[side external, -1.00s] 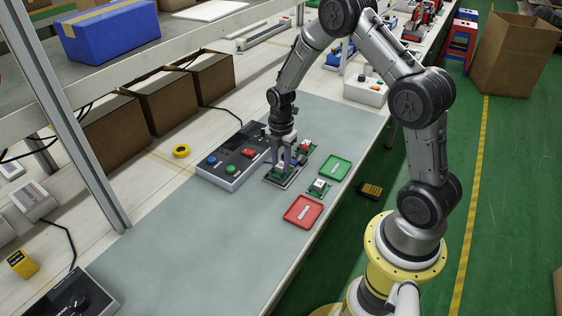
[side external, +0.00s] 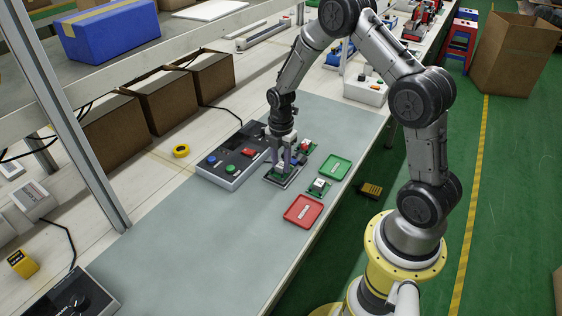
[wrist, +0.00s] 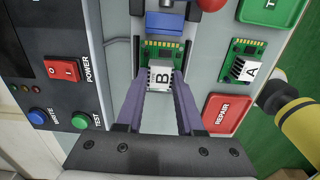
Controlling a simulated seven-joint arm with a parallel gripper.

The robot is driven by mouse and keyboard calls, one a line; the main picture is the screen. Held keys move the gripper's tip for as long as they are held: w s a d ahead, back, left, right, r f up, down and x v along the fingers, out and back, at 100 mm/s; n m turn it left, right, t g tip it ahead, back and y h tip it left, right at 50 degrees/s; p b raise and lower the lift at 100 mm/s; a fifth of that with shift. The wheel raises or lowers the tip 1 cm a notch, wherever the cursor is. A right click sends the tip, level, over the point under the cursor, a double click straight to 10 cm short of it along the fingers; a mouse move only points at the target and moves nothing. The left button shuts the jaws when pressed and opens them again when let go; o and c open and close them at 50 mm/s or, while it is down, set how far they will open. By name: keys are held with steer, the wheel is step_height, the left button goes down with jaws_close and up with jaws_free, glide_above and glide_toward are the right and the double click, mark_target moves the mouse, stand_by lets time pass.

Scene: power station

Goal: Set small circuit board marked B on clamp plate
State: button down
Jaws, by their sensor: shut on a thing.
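The small circuit board marked B (wrist: 165,51) is green with gold contacts and a white block lettered B. My gripper (wrist: 161,82) is shut on that white block, one finger on each side; it also shows in the side view (side external: 284,167). The clamp plate (side external: 279,181) is a grey plate beside the control box, directly under the gripper and board. The board is over the plate or on it; I cannot tell whether it touches. A blue part (wrist: 165,22) shows just beyond the board in the wrist view. The fingers partly hide the plate.
The control box (side external: 232,157) with red, blue and green buttons stands left of the plate. Board A (wrist: 243,62), a red REPAIR tray (side external: 303,211) and a green tray (side external: 335,168) are to the right. The near mat is clear.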

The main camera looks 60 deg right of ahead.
steer(key=shift+f, duration=0.5)
steer(key=shift+c, duration=2.3)
jaws_free()
